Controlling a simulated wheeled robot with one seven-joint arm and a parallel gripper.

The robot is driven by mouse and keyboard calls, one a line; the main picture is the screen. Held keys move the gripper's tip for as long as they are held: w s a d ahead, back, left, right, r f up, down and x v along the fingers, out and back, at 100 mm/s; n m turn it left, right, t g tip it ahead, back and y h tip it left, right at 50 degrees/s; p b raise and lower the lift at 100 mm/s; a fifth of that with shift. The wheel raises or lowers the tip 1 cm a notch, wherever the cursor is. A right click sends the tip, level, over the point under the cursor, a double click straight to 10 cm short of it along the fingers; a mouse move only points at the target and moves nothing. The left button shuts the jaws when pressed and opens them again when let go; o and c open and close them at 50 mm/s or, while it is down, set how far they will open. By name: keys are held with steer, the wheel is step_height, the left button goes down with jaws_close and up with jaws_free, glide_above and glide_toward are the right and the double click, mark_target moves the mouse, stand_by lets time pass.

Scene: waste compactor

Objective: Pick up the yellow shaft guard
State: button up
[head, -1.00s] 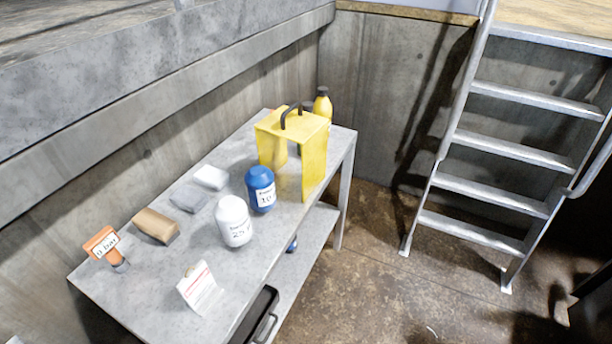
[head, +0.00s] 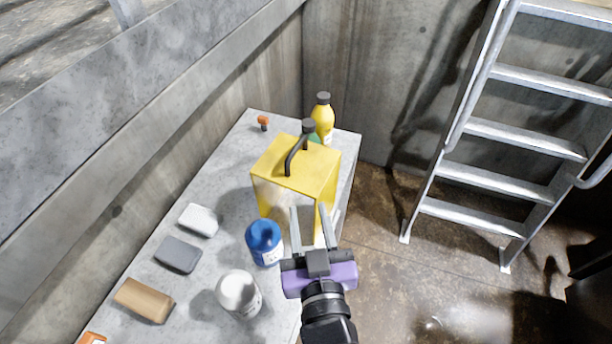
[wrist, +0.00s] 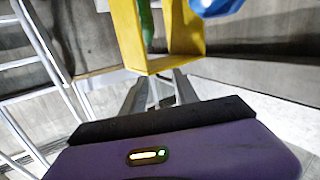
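The yellow shaft guard (head: 296,172) is an angular yellow cover with a dark handle (head: 298,150) on top. It stands on the grey table near its far end. In the wrist view the guard (wrist: 155,64) is at the top middle, beyond the fingers. My gripper (head: 312,212) is in front of the guard's near side, below its top and handle in the head view. Its two fingers are apart with nothing between them. I cannot tell whether a fingertip touches the guard.
A blue bottle (head: 264,242) and a white bottle (head: 238,293) stand close by on the table (head: 213,252). A yellow bottle (head: 322,120) and a green item (head: 314,137) are behind the guard. A metal ladder (head: 500,140) stands right, with bare floor between.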

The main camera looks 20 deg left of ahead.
steer(key=m, duration=0.1)
glide_toward(295, 147)
steer(key=a+f, duration=0.2)
steer(key=a, duration=0.1)
steer(key=w+r+m+h, duration=0.1)
steer(key=m+h, duration=0.1)
steer(key=a+r+m+h+p, duration=0.1)
steer(key=m+h, duration=0.2)
steer(key=w+a+r+m+h+p, duration=0.1)
steer(key=m+h, duration=0.1)
steer(key=h, duration=0.1)
steer(key=shift+w+m+g, duration=0.3)
steer(key=shift+m+g, duration=0.1)
steer(key=shift+p+x, duration=1.2)
steer(key=shift+x, duration=2.2)
steer(key=shift+d+f, duration=0.1)
steer(key=shift+d, duration=0.05)
jaws_close()
steer(key=shift+r, duration=0.25)
